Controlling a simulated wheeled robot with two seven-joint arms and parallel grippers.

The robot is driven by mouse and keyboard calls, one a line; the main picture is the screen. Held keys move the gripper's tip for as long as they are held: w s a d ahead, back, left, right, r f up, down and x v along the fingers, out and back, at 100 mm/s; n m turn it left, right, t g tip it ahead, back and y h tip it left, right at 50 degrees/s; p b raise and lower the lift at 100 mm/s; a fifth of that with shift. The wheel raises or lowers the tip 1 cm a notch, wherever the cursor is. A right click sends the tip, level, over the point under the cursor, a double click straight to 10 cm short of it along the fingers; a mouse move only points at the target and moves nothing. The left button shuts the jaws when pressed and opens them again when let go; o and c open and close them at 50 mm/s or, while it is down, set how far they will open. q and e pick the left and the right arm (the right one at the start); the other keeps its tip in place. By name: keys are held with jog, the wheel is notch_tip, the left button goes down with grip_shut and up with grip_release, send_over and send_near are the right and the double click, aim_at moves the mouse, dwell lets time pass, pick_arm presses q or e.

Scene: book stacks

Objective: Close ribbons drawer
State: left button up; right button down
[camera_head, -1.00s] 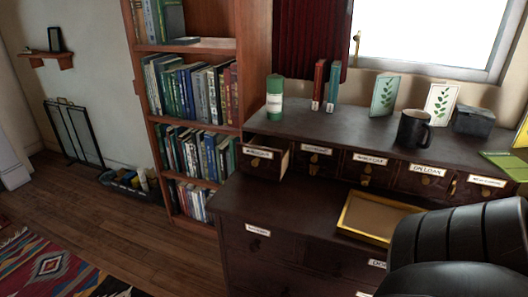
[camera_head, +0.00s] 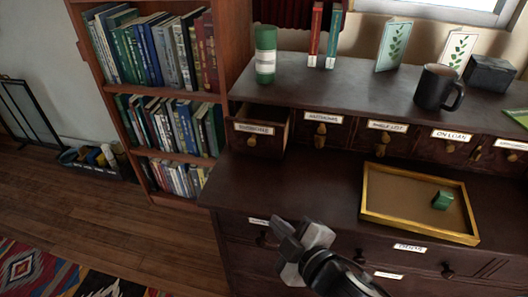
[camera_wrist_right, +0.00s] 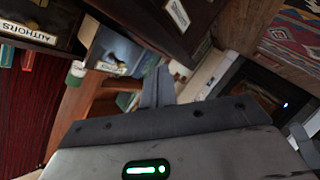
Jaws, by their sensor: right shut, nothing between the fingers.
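A small dark drawer (camera_head: 267,133) at the left end of the desk's upper row stands pulled out. Its white label is too blurred to read surely, so I cannot confirm it says ribbons. It has a brass pull on its front. My right gripper (camera_head: 290,241) is shut and empty, in front of the desk, below and apart from this drawer. In the right wrist view, the shut fingers (camera_wrist_right: 158,88) point toward a pulled-out drawer with a label (camera_wrist_right: 110,67). My left gripper is not in view.
A green-and-white canister (camera_head: 265,52) stands on the desk top above the open drawer. A gold-rimmed tray (camera_head: 372,209) with a green block (camera_head: 442,200) lies on the lower desktop. A bookcase (camera_head: 226,35) stands left. A black mug (camera_head: 437,88) stands right.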

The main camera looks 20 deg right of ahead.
jog(key=w+r+n+t, duration=0.1)
jog(key=w+r+n, duration=0.1)
jog(key=w+n, duration=0.1)
jog(key=w+a+r+n+t, duration=0.1)
jog(key=w+r+n, duration=0.1)
jog(key=w, duration=0.4)
jog(key=w+r+n+t+y+p, duration=0.1)
jog(key=w+n, duration=0.2)
jog(key=w, duration=0.1)
jog(key=shift+w+a+r+n, duration=0.3)
jog(key=shift+r+n, duration=0.1)
jog(key=shift+w+d+f, duration=0.1)
jog(key=shift+w+d, duration=0.7)
jog(key=shift+w, duration=0.15)
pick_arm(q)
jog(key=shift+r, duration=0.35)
pick_arm(e)
jog(key=shift+w+d, duration=0.35)
jog(key=shift+w, duration=0.15)
